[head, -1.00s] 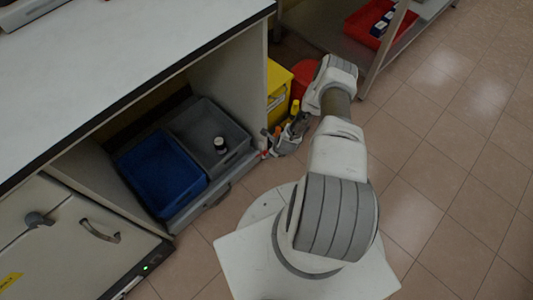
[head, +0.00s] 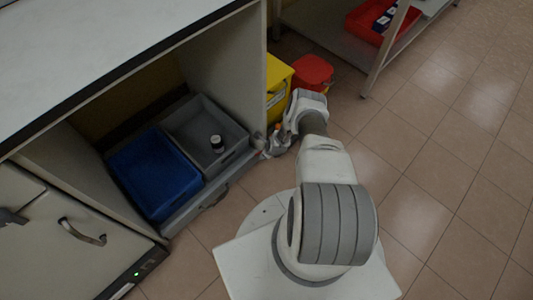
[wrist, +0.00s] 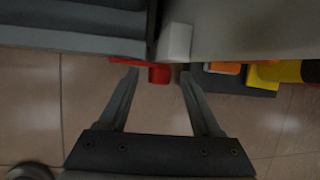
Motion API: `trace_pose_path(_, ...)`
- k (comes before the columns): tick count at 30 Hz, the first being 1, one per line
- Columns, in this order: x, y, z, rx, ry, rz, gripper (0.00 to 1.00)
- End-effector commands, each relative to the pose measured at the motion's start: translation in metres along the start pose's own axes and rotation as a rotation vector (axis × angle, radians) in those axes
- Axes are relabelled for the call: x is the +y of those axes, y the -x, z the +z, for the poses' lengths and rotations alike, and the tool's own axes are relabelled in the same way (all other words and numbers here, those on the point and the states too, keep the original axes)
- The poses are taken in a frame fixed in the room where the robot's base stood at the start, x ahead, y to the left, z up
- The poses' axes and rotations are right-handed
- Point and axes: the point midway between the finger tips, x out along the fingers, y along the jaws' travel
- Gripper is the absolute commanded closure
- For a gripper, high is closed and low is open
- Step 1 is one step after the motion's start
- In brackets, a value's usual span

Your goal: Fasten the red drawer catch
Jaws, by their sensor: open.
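The red drawer catch (wrist: 159,74) shows in the wrist view as a small red piece between my fingertips, with a thin red strip to its left under the drawer edge. My gripper (wrist: 160,76) is open, with one finger on each side of the red piece; I cannot tell whether either touches it. In the head view my gripper (head: 268,144) is at the right front corner of the grey drawer (head: 214,197), low by the cabinet's side panel. The catch cannot be made out there.
The drawer holds a blue bin (head: 157,174) and a grey bin (head: 235,135) with a small dark jar (head: 217,143). A yellow bin (head: 278,85) and a red-lidded bin (head: 312,72) stand behind my wrist. The tiled floor on the right is clear.

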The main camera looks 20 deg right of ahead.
Motion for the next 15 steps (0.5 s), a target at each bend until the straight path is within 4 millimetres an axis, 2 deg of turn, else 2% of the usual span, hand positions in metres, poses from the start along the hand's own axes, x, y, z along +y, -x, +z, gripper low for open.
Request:
trace_pose_path(6,0.0002,0.0002,0.0001,0.000,0.000,0.000,0.34)
trace_pose_path(15,0.0002,0.0002,0.0001,0.000,0.000,0.001,0.88)
